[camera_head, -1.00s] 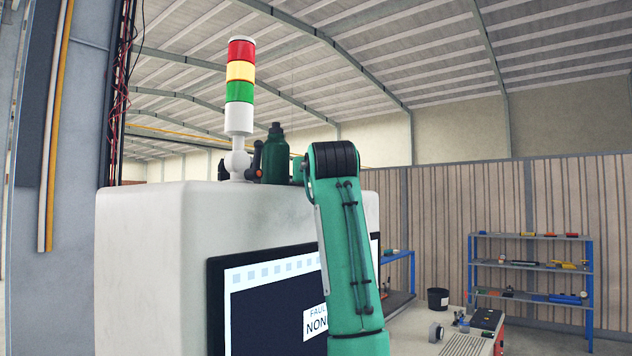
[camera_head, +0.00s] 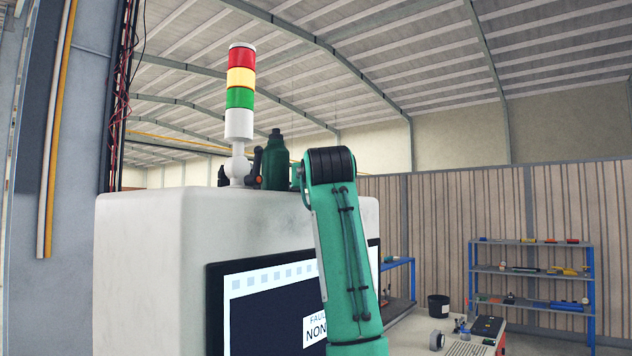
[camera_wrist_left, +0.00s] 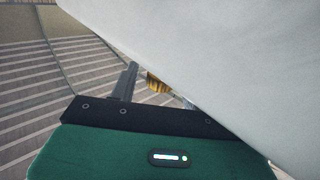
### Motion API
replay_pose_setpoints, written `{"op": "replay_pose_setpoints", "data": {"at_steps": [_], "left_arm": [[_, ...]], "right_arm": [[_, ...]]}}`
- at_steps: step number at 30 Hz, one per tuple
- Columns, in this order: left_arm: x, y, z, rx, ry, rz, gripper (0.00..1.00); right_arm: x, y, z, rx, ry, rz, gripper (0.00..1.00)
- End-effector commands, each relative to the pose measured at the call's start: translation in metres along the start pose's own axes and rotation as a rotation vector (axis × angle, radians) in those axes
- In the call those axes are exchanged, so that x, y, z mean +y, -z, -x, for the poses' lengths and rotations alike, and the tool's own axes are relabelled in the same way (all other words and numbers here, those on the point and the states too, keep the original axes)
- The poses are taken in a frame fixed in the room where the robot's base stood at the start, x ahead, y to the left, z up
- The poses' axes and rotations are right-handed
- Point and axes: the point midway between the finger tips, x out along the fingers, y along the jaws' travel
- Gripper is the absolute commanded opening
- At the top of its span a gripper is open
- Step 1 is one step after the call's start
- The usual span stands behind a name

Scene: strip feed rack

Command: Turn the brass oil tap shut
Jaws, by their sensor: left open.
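In the left wrist view, a small ribbed brass-coloured thing (camera_wrist_left: 156,83) shows beyond my left gripper (camera_wrist_left: 157,88). It is partly hidden by a large pale surface, and I cannot tell for certain that it is the oil tap. The gripper is open; one dark finger shows left of the brass thing, and the other side is mostly covered by the pale surface. I see no clear contact. In the head view, a green arm of mine rises in front of the white cabinet (camera_head: 150,240); no gripper shows clearly there. My right gripper is not in view.
A red, yellow and green signal tower (camera_head: 240,95) and a dark green bottle (camera_head: 275,165) stand on the cabinet top. A dark screen (camera_head: 270,300) is on its front. A bench with a black bucket (camera_head: 438,305) and blue shelves (camera_head: 530,271) stand at right.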

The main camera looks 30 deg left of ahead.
Motion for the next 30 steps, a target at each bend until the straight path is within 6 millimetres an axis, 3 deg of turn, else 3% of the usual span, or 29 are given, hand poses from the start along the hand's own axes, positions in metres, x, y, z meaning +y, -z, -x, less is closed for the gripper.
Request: {"op": "replay_pose_setpoints", "data": {"at_steps": [5,18,24,30], "left_arm": [[0.000,-0.004,0.021,0.004,-0.002,0.003,0.47],[0.000,-0.004,0.115,0.004,-0.002,0.002,0.47],[0.001,-0.001,0.134,0.002,-0.001,0.000,0.47],[0.000,0.000,0.137,0.000,-0.001,0.000,0.47]], "right_arm": [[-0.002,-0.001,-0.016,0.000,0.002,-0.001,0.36],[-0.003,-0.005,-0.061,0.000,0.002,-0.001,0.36],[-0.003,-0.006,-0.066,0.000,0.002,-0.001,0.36],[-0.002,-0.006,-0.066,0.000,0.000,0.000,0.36]]}}
